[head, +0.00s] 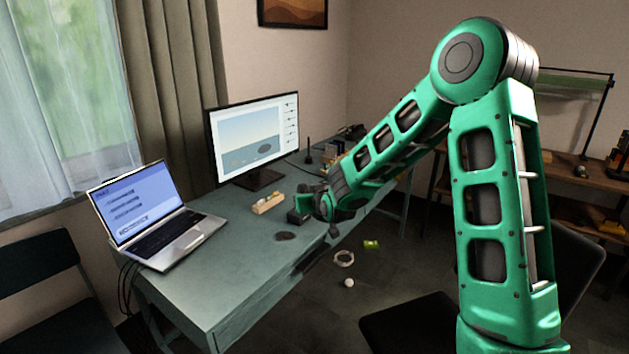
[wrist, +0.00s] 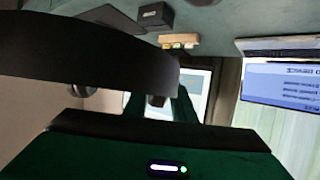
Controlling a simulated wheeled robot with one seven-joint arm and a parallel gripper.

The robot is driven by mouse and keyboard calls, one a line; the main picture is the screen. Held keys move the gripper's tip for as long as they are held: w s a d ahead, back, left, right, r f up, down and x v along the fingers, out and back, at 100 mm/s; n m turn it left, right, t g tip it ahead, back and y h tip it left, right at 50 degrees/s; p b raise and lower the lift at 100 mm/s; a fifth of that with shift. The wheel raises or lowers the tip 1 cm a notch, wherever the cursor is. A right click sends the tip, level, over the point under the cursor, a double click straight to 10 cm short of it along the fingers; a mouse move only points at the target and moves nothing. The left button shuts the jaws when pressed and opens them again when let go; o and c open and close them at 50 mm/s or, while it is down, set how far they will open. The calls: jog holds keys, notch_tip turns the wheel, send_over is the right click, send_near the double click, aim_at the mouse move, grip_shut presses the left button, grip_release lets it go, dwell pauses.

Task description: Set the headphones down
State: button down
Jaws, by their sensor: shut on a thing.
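My gripper (head: 326,207) is shut on the headphones, above the right edge of the green desk (head: 232,292). The headphones are dark and small in the head view, and hard to tell from the gripper there. In the wrist view a wide dark curved band (wrist: 75,48), which looks like the headphones' headband, crosses the upper left close to the camera. A round grey part shows below it, possibly an ear cup. The fingertips and the exact grip are hidden. I cannot tell whether the headphones touch the desk.
An open laptop (head: 165,232) and a monitor (head: 255,138) stand on the desk. The desk's front is clear.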

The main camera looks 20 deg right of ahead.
jog(key=shift+w, duration=0.1)
jog(key=shift+d, duration=0.3)
jog(key=s+a+f+n+g+y, duration=0.1)
jog(key=s+a+n+y, duration=0.1)
jog(key=s+a, duration=0.7)
jog(key=s+a+f+n+g+y, duration=0.1)
jog(key=s+a+f+n+y, duration=0.3)
jog(key=a, duration=1)
jog(key=s+a+r+n+g, duration=0.1)
jog(key=s+a+g, duration=0.1)
jog(key=s+a, duration=0.75)
send_over(212, 283)
notch_tip(212, 283, down, 7)
jog(key=shift+s+f, duration=0.1)
jog(key=shift+f, duration=1.9)
jog(key=shift+f, duration=0.1)
jog(key=c, duration=1.5)
grip_release()
